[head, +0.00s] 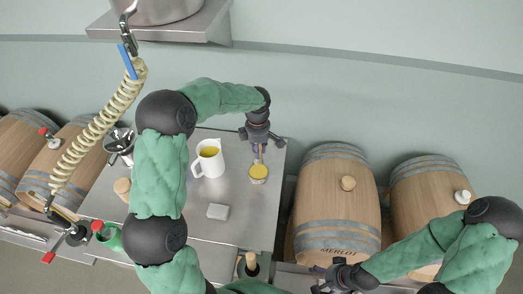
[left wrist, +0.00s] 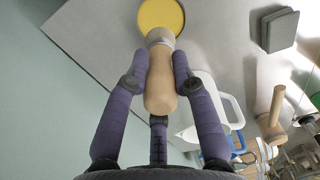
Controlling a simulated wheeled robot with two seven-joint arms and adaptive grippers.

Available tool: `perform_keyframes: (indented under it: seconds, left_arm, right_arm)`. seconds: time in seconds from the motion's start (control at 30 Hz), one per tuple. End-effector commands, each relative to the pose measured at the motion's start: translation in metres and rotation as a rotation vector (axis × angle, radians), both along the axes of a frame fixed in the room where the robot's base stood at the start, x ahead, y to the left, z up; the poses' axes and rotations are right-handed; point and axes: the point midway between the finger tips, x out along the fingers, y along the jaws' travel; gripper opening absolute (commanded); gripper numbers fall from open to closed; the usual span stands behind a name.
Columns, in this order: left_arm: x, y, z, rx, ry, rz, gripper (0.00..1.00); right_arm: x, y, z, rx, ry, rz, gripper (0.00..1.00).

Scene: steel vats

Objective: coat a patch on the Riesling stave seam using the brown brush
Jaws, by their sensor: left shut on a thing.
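My left gripper (head: 258,148) is shut on a brush with a tan wooden handle (left wrist: 160,78), with its fingers on either side of it. The brush points down at a small dish of yellow stuff (head: 258,173), which also shows at the top of the left wrist view (left wrist: 160,14). The bristles are hidden, so I cannot tell whether they touch the yellow. My right gripper (head: 332,283) is low in the head view near the Merlot barrel (head: 335,215); its jaws are unclear. No Riesling label is readable, and no stave seam can be picked out.
The steel table (head: 240,222) also bears a white jug with yellow contents (head: 210,165) and a grey block (head: 218,211). A green cup (head: 108,236) and a metal pail (head: 120,144) are left. Another barrel (head: 425,200) stands right of the Merlot one. A coiled hose (head: 95,130) hangs left.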

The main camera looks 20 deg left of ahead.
Motion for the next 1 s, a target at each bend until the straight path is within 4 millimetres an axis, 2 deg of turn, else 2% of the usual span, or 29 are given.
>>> perform_keyframes:
  seconds: [0.6, 1.0]
  left_arm:
    - [-0.001, -0.001, -0.052, 0.000, 0.001, -0.001, 0.00]
    - [0.000, -0.001, -0.056, 0.000, 0.000, 0.000, 0.00]
  right_arm:
    - [0.000, 0.000, -0.027, 0.000, 0.000, 0.000, 0.83]
    - [0.000, 0.000, -0.028, 0.000, 0.000, 0.000, 0.83]
